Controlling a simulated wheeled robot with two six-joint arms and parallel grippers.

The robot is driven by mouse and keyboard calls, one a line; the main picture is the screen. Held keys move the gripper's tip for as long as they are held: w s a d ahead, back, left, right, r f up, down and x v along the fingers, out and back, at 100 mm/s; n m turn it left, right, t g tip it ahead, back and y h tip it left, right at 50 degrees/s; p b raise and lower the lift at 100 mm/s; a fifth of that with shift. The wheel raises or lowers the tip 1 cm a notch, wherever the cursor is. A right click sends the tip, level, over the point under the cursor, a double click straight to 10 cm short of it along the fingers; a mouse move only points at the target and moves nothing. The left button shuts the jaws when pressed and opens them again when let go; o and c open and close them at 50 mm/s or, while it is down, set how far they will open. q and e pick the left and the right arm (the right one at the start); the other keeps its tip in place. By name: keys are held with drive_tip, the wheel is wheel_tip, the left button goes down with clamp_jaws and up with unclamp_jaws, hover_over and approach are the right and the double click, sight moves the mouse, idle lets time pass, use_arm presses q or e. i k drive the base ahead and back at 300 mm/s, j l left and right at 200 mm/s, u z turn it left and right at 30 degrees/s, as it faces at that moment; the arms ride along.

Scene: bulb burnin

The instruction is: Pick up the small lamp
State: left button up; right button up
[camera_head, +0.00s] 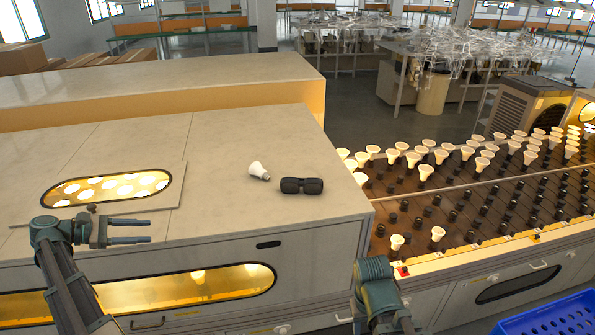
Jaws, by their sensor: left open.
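The small lamp (257,169), a white bulb with a grey base, lies on its side on the pale cabinet top (225,205). My left gripper (148,231) is at the left, over the front part of the cabinet. Its two fingers are apart, point right and hold nothing. It is well to the left of the lamp and nearer to me. My right arm (377,290) shows at the bottom, right of the cabinet's front corner; its fingers cannot be made out.
A lit oval window (105,188) is set in a panel left of the lamp. At right, a rack (470,205) holds many upright bulbs and dark sockets. A blue crate (555,318) is at the lower right. The cabinet top around the lamp is mostly clear.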

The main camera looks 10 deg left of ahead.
sight(255, 169)
drive_tip(key=z, duration=1.25)
drive_tip(key=j, duration=0.7)
drive_tip(key=k+j, duration=0.15)
drive_tip(key=j, duration=1.3)
drive_tip(key=k, duration=0.05)
